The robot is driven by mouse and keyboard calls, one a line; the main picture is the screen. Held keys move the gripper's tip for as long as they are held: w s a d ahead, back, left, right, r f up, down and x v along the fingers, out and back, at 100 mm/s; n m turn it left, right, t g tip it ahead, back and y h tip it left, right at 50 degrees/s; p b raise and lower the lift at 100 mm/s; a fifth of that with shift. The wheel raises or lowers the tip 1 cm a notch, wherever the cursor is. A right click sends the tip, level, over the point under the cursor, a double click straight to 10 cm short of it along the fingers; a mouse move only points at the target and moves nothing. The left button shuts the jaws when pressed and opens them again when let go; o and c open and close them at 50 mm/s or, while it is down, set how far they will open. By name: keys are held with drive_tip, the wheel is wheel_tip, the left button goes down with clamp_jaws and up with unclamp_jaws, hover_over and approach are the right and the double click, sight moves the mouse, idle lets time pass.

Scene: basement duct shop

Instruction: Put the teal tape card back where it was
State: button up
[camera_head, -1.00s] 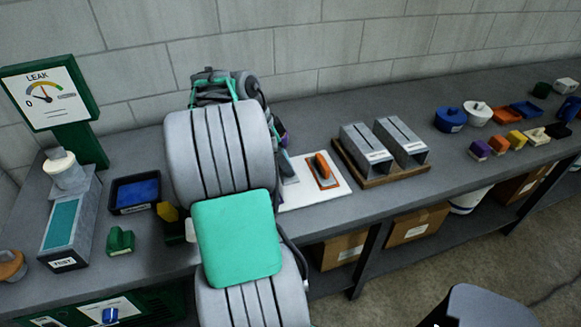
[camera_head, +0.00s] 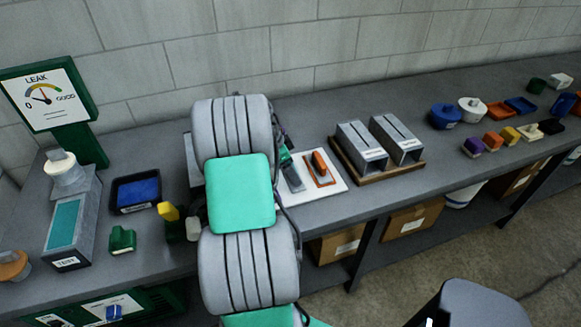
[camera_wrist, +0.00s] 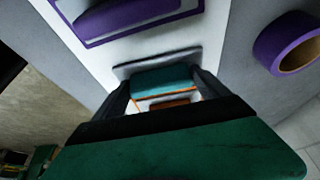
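The teal tape card (camera_wrist: 165,80) is between the fingers of my gripper (camera_wrist: 163,92) in the wrist view, with a wide grey plate along its far edge. Both fingers appear to press on its sides. A white board (camera_wrist: 102,62) is beneath; I cannot tell whether the card touches it.
An orange-handled tool (camera_head: 321,167) lies on the board. A purple tool (camera_wrist: 125,14) and purple tape roll (camera_wrist: 285,45) show in the wrist view. Metal duct pieces (camera_head: 362,147) stand on a wooden tray right of the board. A blue-filled tray (camera_head: 136,192) and green block (camera_head: 122,240) are left.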

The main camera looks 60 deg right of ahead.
drive_tip(key=shift+o, duration=1.4)
drive_tip(key=shift+r, duration=0.15)
drive_tip(key=v, duration=1.2)
drive_tip(key=shift+b, duration=0.4)
